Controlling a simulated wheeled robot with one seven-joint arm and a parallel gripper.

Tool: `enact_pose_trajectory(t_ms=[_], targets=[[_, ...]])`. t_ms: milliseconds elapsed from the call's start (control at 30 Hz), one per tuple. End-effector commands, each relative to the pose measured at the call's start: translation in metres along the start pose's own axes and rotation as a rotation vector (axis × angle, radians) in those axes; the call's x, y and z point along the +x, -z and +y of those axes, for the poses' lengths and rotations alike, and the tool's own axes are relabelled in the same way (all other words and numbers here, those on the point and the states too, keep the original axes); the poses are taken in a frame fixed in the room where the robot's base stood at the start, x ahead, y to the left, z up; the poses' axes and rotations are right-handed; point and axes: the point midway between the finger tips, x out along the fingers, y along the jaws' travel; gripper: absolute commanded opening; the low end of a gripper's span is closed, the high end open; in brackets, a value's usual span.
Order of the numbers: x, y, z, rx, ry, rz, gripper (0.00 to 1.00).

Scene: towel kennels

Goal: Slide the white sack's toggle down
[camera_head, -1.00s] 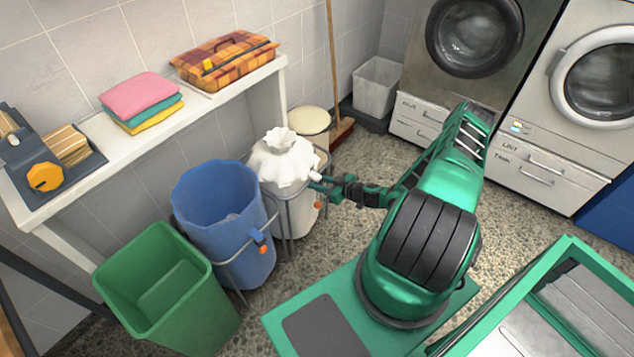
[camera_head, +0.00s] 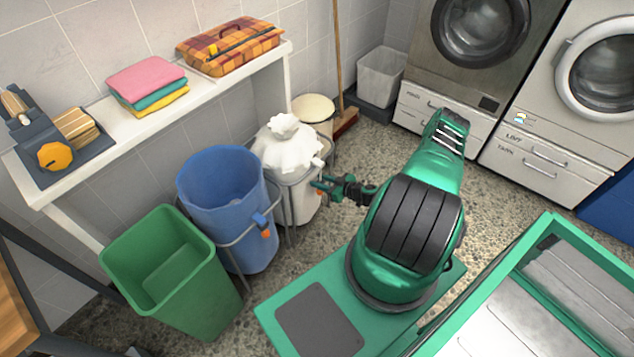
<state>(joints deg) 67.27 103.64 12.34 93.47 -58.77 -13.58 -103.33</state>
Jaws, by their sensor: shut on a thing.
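The white sack (camera_head: 286,152) hangs in a grey metal frame, its top gathered into a frilled knot. A short white stub (camera_head: 317,162) sticks out on the sack's right side, near its upper edge. My gripper (camera_head: 320,186) is just below this stub, at the sack's right side. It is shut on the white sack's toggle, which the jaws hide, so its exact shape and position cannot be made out.
The blue sack (camera_head: 222,180) stands open to the left, with its own orange toggle (camera_head: 265,234). The green bin (camera_head: 130,262) is further left. A round pale-lidded bin (camera_head: 313,107) and broom (camera_head: 338,60) are behind. The shelf (camera_head: 148,117) runs along the wall.

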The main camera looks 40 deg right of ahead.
Motion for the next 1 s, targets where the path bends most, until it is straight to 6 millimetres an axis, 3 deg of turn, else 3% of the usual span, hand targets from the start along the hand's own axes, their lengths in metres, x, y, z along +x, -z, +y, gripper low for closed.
enact_pose_trajectory(t_ms=[100,133,200,633,1000], targets=[[0.0,-0.004,0.003,-0.005,-0.006,-0.009,0.0],[0.0,-0.004,0.003,-0.005,-0.006,-0.009,0.36],[0.0,-0.004,0.002,-0.004,-0.006,-0.009,0.5],[-0.01,-0.003,0.001,-0.001,-0.003,-0.006,0.5],[-0.075,-0.003,0.002,-0.001,-0.004,-0.008,0.5]])
